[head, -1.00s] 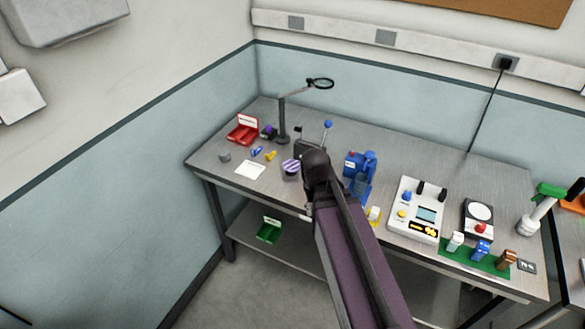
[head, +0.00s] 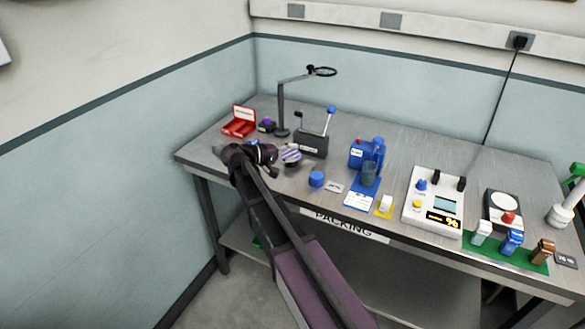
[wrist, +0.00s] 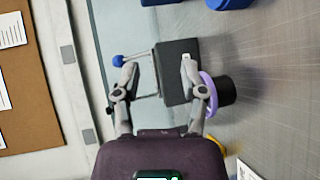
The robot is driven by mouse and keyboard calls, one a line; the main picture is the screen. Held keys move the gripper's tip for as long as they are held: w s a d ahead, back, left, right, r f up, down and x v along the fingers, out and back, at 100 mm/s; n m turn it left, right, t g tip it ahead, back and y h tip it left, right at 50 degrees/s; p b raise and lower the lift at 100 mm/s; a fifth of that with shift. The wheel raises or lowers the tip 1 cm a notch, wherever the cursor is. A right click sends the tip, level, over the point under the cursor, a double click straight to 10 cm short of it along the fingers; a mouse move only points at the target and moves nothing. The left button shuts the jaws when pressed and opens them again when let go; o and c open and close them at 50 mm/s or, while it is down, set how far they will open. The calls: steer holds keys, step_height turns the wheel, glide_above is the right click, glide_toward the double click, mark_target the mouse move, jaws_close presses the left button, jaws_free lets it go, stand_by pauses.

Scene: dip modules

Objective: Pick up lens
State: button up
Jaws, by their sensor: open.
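No part is clearly marked as a lens. The nearest match is a dark round piece with a purple ring (wrist: 208,93), beside a black lever box (wrist: 178,72) in the wrist view. In the head view it appears as a purple-and-white striped round piece (head: 291,154), just right of my gripper (head: 262,153). A magnifier with a round glass (head: 322,71) stands on an arm behind. My gripper's fingers are spread in the wrist view (wrist: 158,72), with nothing held between them. In the head view my gripper hides the small parts at the bench's left.
The lever box (head: 311,143) with its blue knob stands right of the striped piece. A red box (head: 239,122) and a dark piece with a purple top (head: 266,125) sit behind my gripper.

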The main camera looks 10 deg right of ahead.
steer(key=w+a+h+b, duration=0.1)
steer(key=a, duration=0.1)
steer(key=w+a+r+t+h+b, duration=0.1)
steer(key=w+a, duration=0.1)
steer(key=shift+a, duration=0.15)
steer(key=shift+f, duration=0.1)
steer(key=b, duration=0.8)
glide_toward(291, 155)
steer(key=d, duration=0.1)
steer(key=s+d, duration=0.1)
steer(key=s+d+f, duration=0.1)
steer(key=d, duration=0.1)
steer(key=shift+x, duration=0.95)
steer(key=shift+w+d+r, duration=0.15)
steer(key=shift+d, duration=0.2)
steer(key=shift+x, duration=2.5)
